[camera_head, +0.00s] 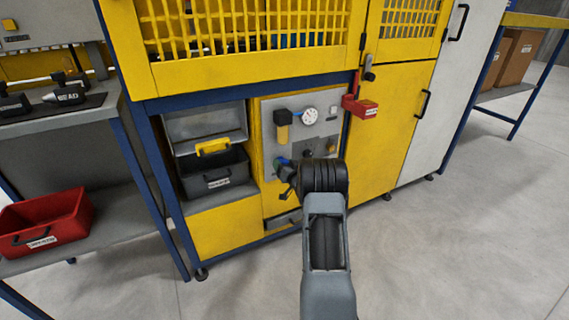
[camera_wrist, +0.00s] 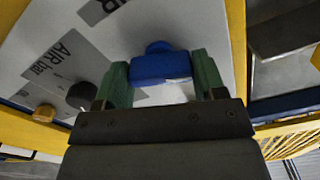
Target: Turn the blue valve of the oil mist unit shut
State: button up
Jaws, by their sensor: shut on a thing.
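The blue valve (camera_wrist: 158,66) sits on the grey panel of the oil mist unit (camera_head: 333,103). In the wrist view its blue handle lies between the two green fingers of my gripper (camera_wrist: 161,72), which is shut on it. In the head view only a small blue part of the valve (camera_head: 283,161) shows beside my gripper (camera_head: 286,177), at the lower left of the panel. My wrist and forearm hide the lower right of the panel. The handle's exact angle is hard to tell in the head view.
A pressure gauge (camera_head: 310,116) and a yellow-bowled filter (camera_head: 283,126) are above the valve. A red box (camera_head: 362,106) hangs at the panel's right. A black bin (camera_head: 215,172) stands in the bay to the left. A yellow knob (camera_wrist: 44,113) and a black knob (camera_wrist: 81,96) show in the wrist view.

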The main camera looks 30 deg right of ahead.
jog(key=m+p, duration=0.3)
jog(key=m, duration=0.4)
jog(key=shift+r, duration=0.1)
jog(key=m+p, duration=0.1)
jog(key=m, duration=0.2)
jog(key=shift+m, duration=0.4)
jog(key=shift+m+p, duration=0.65)
jog(key=shift+m, duration=1.25)
jog(key=o, duration=0.9)
jog(key=s+p, duration=0.1)
jog(key=s, duration=0.3)
jog(key=s+a+p, duration=0.1)
jog(key=s, duration=0.4)
jog(key=s+p, duration=0.1)
jog(key=s, duration=0.3)
jog(key=shift+s+a, duration=0.35)
jog(key=shift+a, duration=0.05)
